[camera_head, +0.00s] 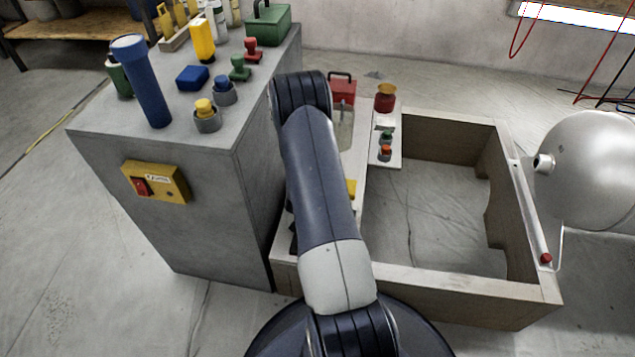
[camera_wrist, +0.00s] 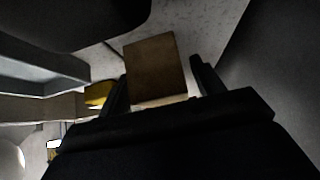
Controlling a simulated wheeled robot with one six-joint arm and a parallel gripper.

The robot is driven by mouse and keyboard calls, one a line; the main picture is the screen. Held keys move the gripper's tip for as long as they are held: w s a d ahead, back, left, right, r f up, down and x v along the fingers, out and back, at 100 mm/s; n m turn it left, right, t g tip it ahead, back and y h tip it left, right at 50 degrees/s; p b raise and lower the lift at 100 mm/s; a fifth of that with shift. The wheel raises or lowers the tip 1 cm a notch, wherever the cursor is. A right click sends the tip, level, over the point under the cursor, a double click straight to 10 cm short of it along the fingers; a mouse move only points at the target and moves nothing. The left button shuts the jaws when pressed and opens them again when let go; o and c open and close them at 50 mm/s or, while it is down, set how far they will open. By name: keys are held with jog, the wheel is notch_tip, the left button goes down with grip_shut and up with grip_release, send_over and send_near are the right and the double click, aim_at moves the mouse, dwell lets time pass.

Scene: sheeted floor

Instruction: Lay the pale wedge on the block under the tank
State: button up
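The silver tank (camera_head: 592,172) lies at the right edge of the head view. The block under it cannot be made out. My gripper (camera_wrist: 160,72) is hidden behind my arm in the head view. In the wrist view its two dark fingers stand apart. A tan-brown, flat-sided piece (camera_wrist: 156,68) with a paler lower edge shows between and beyond them, perhaps the wedge. It is close to the left finger, and a thin gap shows at the right finger. I see no clear grip on it. No wedge shows in the head view.
A grey cabinet (camera_head: 235,200) with bottles, knobs and a blue cylinder on top stands left of my arm. A wooden frame (camera_head: 430,285) encloses open floor on the right. A white rail with a red knob (camera_head: 546,258) runs beside the tank. A yellow item (camera_wrist: 98,94) is near the left finger.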

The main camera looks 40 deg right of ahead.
jog(key=c, duration=0.9)
jog(key=shift+r+p, duration=1.9)
jog(key=shift+r, duration=0.65)
